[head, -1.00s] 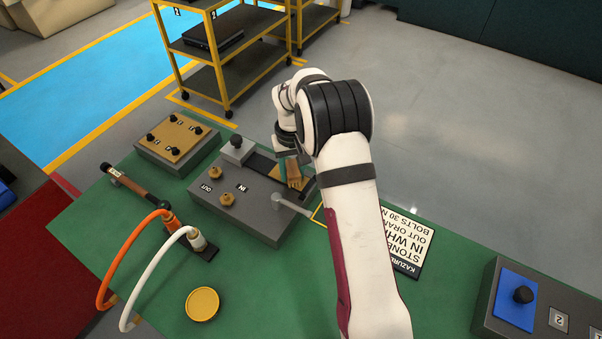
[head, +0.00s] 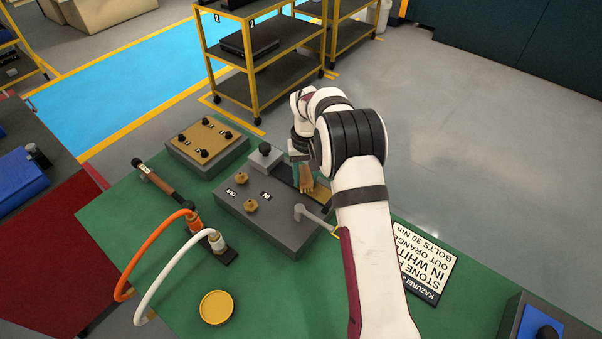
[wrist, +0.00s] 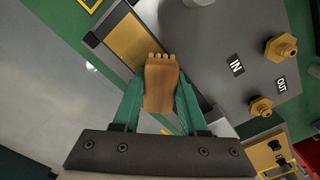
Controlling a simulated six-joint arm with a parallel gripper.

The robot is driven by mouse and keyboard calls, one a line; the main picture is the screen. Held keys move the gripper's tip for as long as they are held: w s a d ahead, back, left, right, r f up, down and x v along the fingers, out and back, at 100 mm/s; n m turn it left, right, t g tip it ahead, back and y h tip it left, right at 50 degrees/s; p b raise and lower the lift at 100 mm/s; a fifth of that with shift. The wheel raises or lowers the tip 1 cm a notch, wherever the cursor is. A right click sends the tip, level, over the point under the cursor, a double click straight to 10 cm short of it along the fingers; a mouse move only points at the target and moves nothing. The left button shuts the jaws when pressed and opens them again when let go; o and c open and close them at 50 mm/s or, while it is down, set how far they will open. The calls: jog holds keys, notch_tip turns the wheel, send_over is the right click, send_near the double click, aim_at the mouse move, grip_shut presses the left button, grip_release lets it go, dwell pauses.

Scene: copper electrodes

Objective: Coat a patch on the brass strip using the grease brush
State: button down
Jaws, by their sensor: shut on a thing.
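My gripper (wrist: 160,92), with teal fingers, is shut on the grease brush (wrist: 160,86), a brown wooden block with pale bristle tufts at its far end. The brass strip (wrist: 128,42) lies in a dark recess on the grey box. In the wrist view the bristles overlap the strip's edge; I cannot tell whether they touch it. In the head view my gripper (head: 302,168) and the brush (head: 308,181) are over the right end of the box, and my arm hides part of that area.
The grey box (head: 255,222) carries two brass fittings, marked IN and OUT, a knobbed block (head: 265,153) and a lever (head: 314,215). Hoses (head: 150,240), a yellow round lid (head: 216,307) and a printed sign (head: 424,262) are on the green table. Bare table lies in front of the box.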

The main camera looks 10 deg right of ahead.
jog(key=shift+s+d, duration=2.7)
jog(key=shift+s+d+r, duration=0.1)
jog(key=shift+s+d, duration=0.05)
notch_tip(320, 180, up, 8)
